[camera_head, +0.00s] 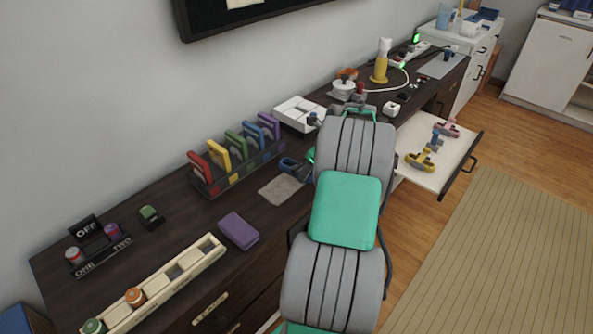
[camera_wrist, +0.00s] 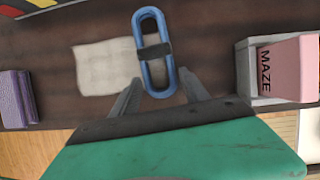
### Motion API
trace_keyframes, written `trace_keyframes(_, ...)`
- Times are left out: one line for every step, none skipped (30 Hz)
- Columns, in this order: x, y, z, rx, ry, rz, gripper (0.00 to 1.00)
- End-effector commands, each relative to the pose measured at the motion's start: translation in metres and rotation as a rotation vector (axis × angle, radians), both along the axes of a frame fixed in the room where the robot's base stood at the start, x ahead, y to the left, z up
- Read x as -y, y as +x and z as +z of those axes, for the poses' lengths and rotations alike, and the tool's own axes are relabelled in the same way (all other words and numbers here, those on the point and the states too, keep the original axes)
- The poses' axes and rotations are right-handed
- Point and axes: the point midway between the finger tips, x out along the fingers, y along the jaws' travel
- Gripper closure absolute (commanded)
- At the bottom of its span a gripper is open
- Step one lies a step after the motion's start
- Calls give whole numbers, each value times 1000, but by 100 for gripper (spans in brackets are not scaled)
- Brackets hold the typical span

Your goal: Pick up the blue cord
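The blue cord (camera_wrist: 143,66) is a long closed loop with a dark band across its middle. In the wrist view it lies at the top centre, partly over a pale cloth (camera_wrist: 95,70) on the dark desktop. My gripper (camera_wrist: 158,92) has its two grey fingers spread apart, with nothing held between them. The near end of the loop shows between the fingertips, and I cannot tell how far above it they are. In the head view the blue cord (camera_head: 288,164) shows beside the pale cloth (camera_head: 281,189), while my arm hides the gripper fingers.
A purple block (camera_head: 239,231) lies left of the cloth. A rack (camera_head: 238,170) of coloured pieces stands behind it. In the wrist view, a pink box marked MAZE (camera_wrist: 289,68) is close on the right. An open drawer (camera_head: 437,152) with tools juts out right of my arm.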

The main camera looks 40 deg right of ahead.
Motion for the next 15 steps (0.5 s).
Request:
trace_keyframes(0, 0, 0, 0, 0, 0, 52)
trace_keyframes(0, 0, 0, 0, 0, 0, 54)
trace_keyframes(0, 0, 0, 0, 0, 0, 58)
trace_keyframes(0, 0, 0, 0, 0, 0, 60)
trace_keyframes(0, 0, 0, 0, 0, 0, 63)
trace_keyframes(0, 0, 0, 0, 0, 0, 66)
trace_keyframes(0, 0, 0, 0, 0, 0, 68)
trace_keyframes(0, 0, 0, 0, 0, 0, 71)
trace_keyframes(0, 0, 0, 0, 0, 0, 74)
trace_keyframes(0, 0, 0, 0, 0, 0, 77)
trace_keyframes(0, 0, 0, 0, 0, 0, 79)
trace_keyframes(0, 0, 0, 0, 0, 0, 82)
trace_keyframes(0, 0, 0, 0, 0, 0, 85)
trace_keyframes(0, 0, 0, 0, 0, 0, 87)
trace_keyframes(0, 0, 0, 0, 0, 0, 90)
